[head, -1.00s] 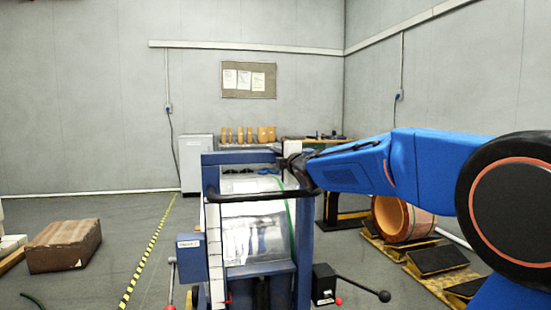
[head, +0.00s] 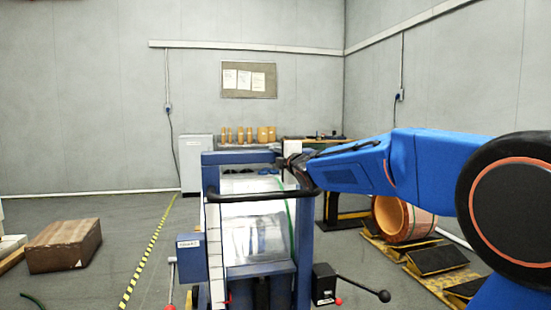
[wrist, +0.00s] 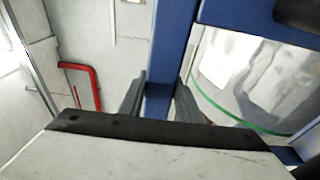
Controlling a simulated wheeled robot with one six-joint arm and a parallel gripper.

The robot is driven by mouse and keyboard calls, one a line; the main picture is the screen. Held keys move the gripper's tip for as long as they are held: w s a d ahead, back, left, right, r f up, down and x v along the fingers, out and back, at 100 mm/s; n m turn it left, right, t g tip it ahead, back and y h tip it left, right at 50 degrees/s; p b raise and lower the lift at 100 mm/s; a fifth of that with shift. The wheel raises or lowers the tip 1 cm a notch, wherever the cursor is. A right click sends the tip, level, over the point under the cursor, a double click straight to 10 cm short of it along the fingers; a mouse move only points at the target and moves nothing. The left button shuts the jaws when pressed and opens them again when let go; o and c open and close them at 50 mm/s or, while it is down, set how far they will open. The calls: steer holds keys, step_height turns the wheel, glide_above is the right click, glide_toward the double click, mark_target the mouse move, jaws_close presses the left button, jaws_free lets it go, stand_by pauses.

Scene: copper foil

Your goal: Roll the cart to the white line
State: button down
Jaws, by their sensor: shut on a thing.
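The cart (head: 210,180) stands straight ahead in the head view, with a blue frame, a black handlebar (head: 262,197) and a shiny silver sheet or roll inside. My gripper (head: 297,165) is at the upper right of the frame. In the wrist view, my gripper's dark fingers (wrist: 158,100) lie on either side of a blue bar of the cart (wrist: 168,55), shut on it. The silver surface with a green band shows to the right of that bar. I cannot make out a white line on the floor for certain; the cart hides the floor behind it.
A yellow-black floor stripe (head: 148,252) runs left of the cart. A brown box (head: 64,246) lies farther left. At right are a copper-coloured coil (head: 400,218) and dark wedges on a yellow frame (head: 436,260). A grey cabinet (head: 195,163) stands by the back wall.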

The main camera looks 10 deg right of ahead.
steer(key=shift+s+f, duration=0.15)
steer(key=shift+s, duration=0.05)
steer(key=shift+s, duration=0.3)
steer(key=s, duration=1.9)
stand_by(2.9)
steer(key=shift+s, duration=0.15)
stand_by(0.8)
